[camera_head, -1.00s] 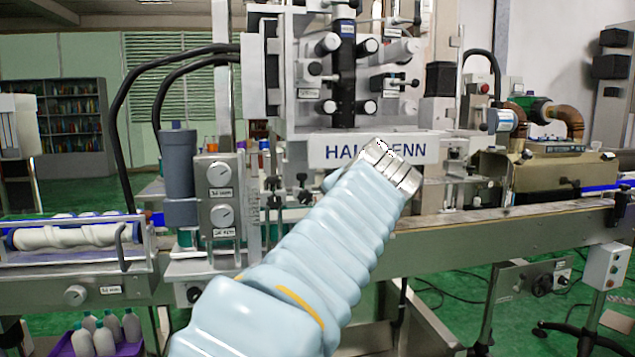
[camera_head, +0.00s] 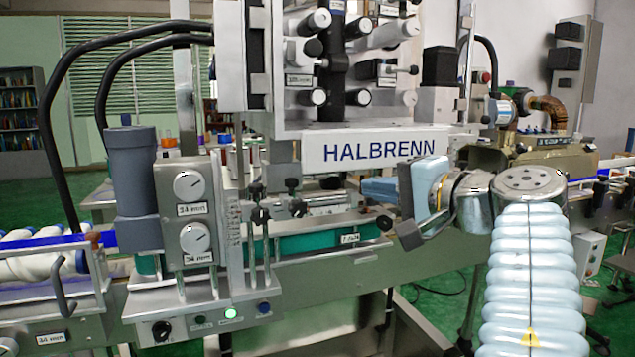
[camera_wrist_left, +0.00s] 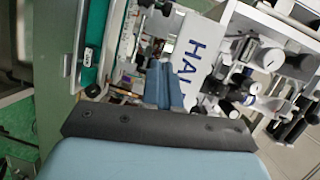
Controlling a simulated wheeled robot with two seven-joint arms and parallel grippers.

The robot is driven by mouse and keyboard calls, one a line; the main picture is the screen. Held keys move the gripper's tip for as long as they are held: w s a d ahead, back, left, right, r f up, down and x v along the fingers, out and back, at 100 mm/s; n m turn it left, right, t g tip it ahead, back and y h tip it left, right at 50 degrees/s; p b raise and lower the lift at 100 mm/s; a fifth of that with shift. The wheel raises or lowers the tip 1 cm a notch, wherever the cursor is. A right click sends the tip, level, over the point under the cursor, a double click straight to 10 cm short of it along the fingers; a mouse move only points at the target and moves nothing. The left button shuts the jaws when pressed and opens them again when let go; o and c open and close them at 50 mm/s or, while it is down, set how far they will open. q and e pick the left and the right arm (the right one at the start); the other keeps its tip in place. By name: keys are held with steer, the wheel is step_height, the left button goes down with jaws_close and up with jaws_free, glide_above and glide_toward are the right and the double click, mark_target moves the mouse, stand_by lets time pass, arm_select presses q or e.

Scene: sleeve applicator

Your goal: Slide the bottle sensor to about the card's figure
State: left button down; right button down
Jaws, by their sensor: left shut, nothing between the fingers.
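My left gripper (camera_head: 372,190) is shut and empty, its blue fingers pointing left in front of the machine below the HALBRENN plate. In the left wrist view its fingers (camera_wrist_left: 160,85) are together, with nothing between them. Black-knobbed clamps (camera_head: 262,215) stand on thin rods beside an upright scale (camera_head: 234,240), left of the gripper and apart from it. I cannot tell for sure which part is the bottle sensor. A small label card (camera_head: 350,238) is on the green rail front; its figure is too small to read surely. It also shows in the left wrist view (camera_wrist_left: 87,57).
A grey box with two dials (camera_head: 190,215) and "34 mm" labels stands left of the scale, beside a dark cylinder (camera_head: 133,175). White bottles (camera_head: 40,260) lie at the far left. A lit green button (camera_head: 231,313) is below. The space left of my fingers holds several rods and knobs.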

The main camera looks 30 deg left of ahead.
mark_target(296, 185)
arm_select(q)
steer(key=s+a+x, duration=0.1)
steer(key=s+x, duration=0.1)
steer(key=x, duration=1)
steer(key=shift+s+a+b, duration=0.25)
steer(key=shift+s+b, duration=0.05)
steer(key=shift+f, duration=0.2)
steer(key=shift+s+a, duration=0.55)
steer(key=shift+a, duration=0.05)
